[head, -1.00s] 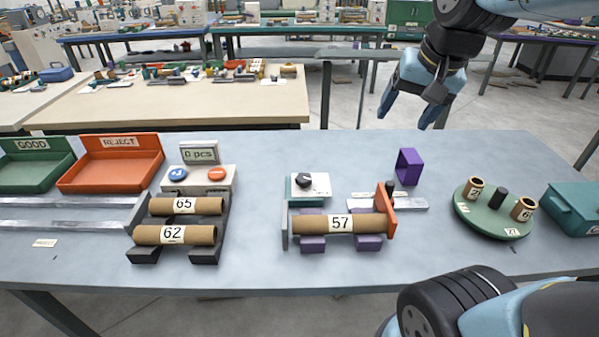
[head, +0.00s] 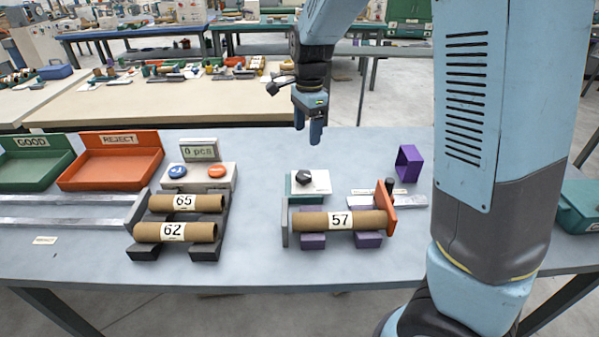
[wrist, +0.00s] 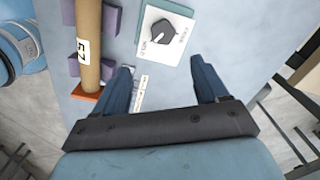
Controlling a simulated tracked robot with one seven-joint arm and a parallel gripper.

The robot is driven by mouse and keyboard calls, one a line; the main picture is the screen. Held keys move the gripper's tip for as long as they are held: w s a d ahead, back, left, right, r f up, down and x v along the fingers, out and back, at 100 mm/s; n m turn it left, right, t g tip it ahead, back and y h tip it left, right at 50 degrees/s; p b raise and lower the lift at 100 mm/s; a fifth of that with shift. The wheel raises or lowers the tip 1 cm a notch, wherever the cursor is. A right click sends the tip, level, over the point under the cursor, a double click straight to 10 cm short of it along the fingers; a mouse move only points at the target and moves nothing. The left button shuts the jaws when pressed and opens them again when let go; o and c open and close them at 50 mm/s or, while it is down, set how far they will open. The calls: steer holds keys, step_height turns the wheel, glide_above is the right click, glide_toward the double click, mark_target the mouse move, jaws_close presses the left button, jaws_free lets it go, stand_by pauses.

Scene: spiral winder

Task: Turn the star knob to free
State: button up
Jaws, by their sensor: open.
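The star knob (head: 304,177) is dark and sits on a white plate (head: 322,184) on a teal-sided box behind the tube marked 57. In the wrist view the knob (wrist: 163,33) shows on its white plate with small lettering, partly readable as HOLD on one side; the other word is too small to be sure of. My gripper (head: 312,138) points down above and behind the knob, apart from it. In the wrist view its two fingers (wrist: 165,85) are spread with nothing between them, and the knob lies beyond the fingertips.
The cardboard tube 57 (head: 322,221) lies on purple supports (head: 313,241) in front of the knob, with an orange plate (head: 387,212) at its right end. A purple frame (head: 409,163) stands to the right. Tubes 65 and 62 (head: 200,232) lie on a rack at the left.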

mark_target(302, 174)
steer(key=shift+m, duration=0.3)
steer(key=f, duration=1)
steer(key=a+f, duration=0.1)
steer(key=f, duration=0.4)
steer(key=shift+w, duration=0.3)
steer(key=shift+c, duration=0.4)
